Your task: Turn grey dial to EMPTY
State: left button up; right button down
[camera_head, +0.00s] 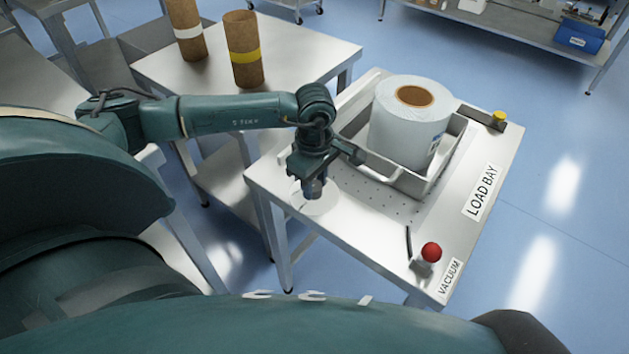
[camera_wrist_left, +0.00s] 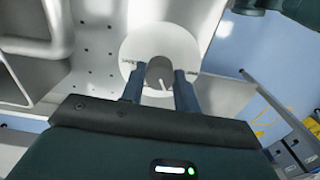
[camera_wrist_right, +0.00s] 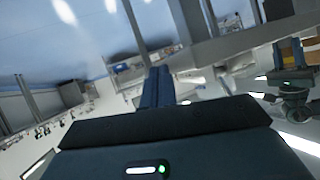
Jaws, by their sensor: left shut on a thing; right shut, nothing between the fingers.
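The grey dial (camera_wrist_left: 160,72) sits on a round white plate (camera_wrist_left: 186,47) on the metal table. My left gripper (camera_wrist_left: 160,88) has its two fingers on either side of the dial and is shut on it. A pale pointer line shows on the dial's top in the left wrist view. In the head view my left gripper (camera_head: 313,190) points down over the plate (camera_head: 322,204) and hides most of the dial. I cannot read the plate's lettering. My right gripper (camera_wrist_right: 158,85) is shut and empty, away from the table.
A large white roll (camera_head: 410,135) stands in a grey tray (camera_head: 440,172) behind the dial. A red ball knob (camera_head: 431,252) stands near the VACUUM label (camera_head: 450,277). A LOAD BAY label (camera_head: 480,190) lies at right. Brown cardboard tubes (camera_head: 243,50) stand on another table.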

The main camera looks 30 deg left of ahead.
pick_arm(q)
jog(key=n+b, duration=0.1)
jog(key=n, duration=0.4)
jog(key=shift+b, duration=0.35)
jog(key=n+b, duration=0.1)
jog(key=n, duration=0.5)
jog(key=shift+n, duration=0.4)
jog(key=o, duration=1)
jog(key=shift+c, duration=0.2)
notch_tip(320, 180, up, 13)
jog(key=shift+r, duration=0.15)
